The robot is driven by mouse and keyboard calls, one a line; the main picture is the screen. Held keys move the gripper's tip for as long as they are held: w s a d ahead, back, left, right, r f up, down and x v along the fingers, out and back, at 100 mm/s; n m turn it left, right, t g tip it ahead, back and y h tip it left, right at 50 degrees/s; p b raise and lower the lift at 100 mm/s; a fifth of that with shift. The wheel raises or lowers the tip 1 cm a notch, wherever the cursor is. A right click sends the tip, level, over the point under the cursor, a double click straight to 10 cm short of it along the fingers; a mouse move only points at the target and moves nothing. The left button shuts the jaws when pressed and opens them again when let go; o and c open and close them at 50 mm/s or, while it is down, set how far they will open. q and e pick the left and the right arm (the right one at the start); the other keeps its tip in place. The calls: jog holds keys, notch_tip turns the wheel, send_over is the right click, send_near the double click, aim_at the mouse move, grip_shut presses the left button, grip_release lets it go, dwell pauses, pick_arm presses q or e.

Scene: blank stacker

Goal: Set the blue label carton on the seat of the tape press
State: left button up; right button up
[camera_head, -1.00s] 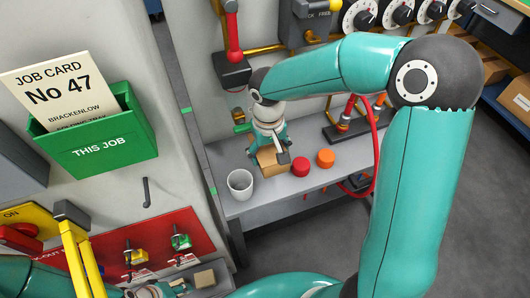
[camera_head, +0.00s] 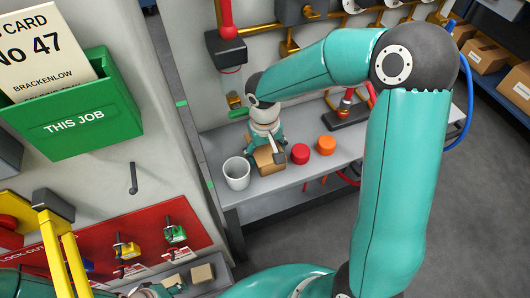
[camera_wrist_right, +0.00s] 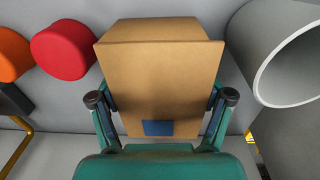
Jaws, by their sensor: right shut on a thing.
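My right gripper (camera_head: 268,144) points down over the grey bench and is shut on a brown carton (camera_head: 265,160). In the wrist view the carton (camera_wrist_right: 160,65) sits between the two fingers, with a blue label (camera_wrist_right: 158,128) on its near face. I cannot tell whether its underside touches the bench. A red post with a dark block (camera_head: 228,50) stands behind on the wall side; it may be the tape press, but I cannot make out a seat. My left gripper (camera_head: 152,291) is partly cut off at the bottom edge, its fingers unclear.
A white cup (camera_head: 237,173) stands left of the carton. A red cylinder (camera_head: 300,153) and an orange one (camera_head: 326,145) stand to its right. A green job-card holder (camera_head: 85,125) is at left.

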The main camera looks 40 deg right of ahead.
jog(key=shift+f, duration=0.2)
jog(key=o, duration=1.1)
jog(key=shift+o, duration=0.2)
jog(key=shift+r, duration=0.1)
